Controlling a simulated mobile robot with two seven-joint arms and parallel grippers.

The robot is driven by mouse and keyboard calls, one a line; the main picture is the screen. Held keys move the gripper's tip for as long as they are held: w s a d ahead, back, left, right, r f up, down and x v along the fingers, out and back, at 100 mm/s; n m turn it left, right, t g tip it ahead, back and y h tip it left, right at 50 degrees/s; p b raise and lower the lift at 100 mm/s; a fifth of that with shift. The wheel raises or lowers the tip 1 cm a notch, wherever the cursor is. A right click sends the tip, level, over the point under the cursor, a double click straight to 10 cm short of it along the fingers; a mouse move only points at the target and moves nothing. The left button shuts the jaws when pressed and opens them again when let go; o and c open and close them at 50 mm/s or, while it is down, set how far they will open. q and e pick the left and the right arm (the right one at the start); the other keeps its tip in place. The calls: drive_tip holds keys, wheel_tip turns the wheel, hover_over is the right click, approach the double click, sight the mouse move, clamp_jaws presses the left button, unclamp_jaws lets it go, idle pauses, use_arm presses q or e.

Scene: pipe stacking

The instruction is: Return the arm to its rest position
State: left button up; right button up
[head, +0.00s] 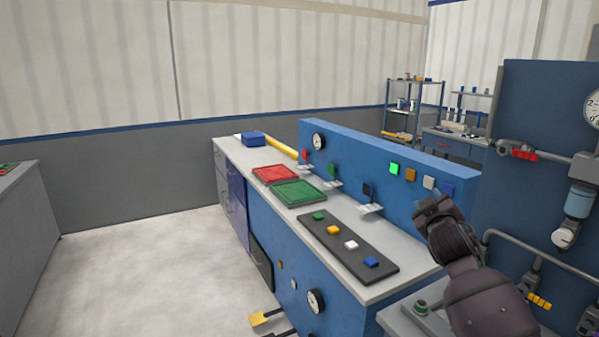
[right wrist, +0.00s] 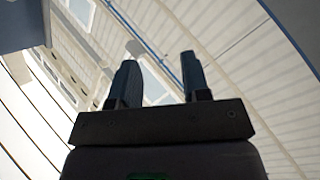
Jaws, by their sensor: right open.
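My right arm rises from the lower right of the head view. Its dark gripper (head: 436,207) is in the air in front of the blue panel's right end, apart from the counter items. In the right wrist view the two fingers of the gripper (right wrist: 160,85) stand apart with nothing between them. Behind them are only the pale walls and ceiling, tilted. My left gripper is not in view.
A grey counter (head: 352,288) holds a red tray (head: 275,174), a green tray (head: 299,193), a dark board (head: 330,244) with coloured blocks and a blue box (head: 252,138). A blue panel (head: 345,150) stands behind. Pipes and a gauge (head: 594,108) are close on the right. Open floor lies left.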

drive_tip(key=s+a+f+m+g+y, duration=0.1)
drive_tip(key=s+f+m+g, duration=0.2)
drive_tip(key=s+f, duration=1.5)
drive_tip(key=s+a+f+m+g+y, duration=0.1)
drive_tip(key=s+a+f+m+g, duration=0.1)
drive_tip(key=s+f, duration=1.6)
drive_tip(key=s+g, duration=0.1)
drive_tip(key=s, duration=0.4)
drive_tip(key=shift+s+a+f+m+g+y, duration=0.2)
drive_tip(key=shift+s+f+m+g+y, duration=0.1)
drive_tip(key=shift+m+y, duration=0.1)
drive_tip(key=shift+d, duration=0.1)
